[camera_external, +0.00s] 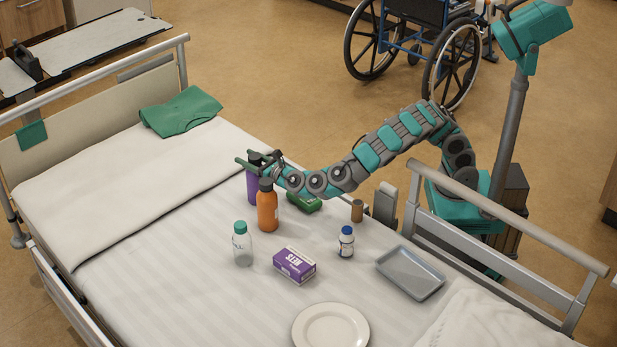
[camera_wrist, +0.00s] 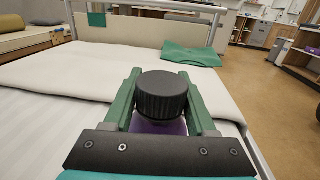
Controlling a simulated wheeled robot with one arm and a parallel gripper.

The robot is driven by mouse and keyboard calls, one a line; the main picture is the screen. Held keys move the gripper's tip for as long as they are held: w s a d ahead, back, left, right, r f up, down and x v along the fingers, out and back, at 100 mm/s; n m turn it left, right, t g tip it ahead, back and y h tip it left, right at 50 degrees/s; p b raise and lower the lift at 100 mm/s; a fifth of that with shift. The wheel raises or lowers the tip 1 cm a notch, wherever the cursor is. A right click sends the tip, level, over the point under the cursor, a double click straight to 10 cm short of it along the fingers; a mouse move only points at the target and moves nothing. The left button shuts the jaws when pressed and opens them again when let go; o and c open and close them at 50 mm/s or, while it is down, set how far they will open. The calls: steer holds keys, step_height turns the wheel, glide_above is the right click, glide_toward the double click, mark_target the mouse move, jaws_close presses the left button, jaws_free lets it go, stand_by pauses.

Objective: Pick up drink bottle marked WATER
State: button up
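A purple bottle (camera_external: 253,186) with a black cap stands upright on the bed. My gripper (camera_external: 262,161) is at its top, with green fingers on either side. In the wrist view the black cap (camera_wrist: 162,94) sits between the fingertips of my gripper (camera_wrist: 160,75); whether the fingers press on the bottle cannot be told. An orange bottle (camera_external: 267,209) with a dark cap stands just in front of the purple one. A clear bottle (camera_external: 242,249) with a green cap stands nearer the camera. I cannot read WATER on any bottle; the purple one's label is hidden.
A green item (camera_external: 304,204) lies under my arm. A purple box (camera_external: 294,264), a small white bottle (camera_external: 346,242), a brown cylinder (camera_external: 357,210), a grey tray (camera_external: 410,272) and a white plate (camera_external: 330,327) are on the bed.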

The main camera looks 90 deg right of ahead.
jaws_close()
stand_by(0.6)
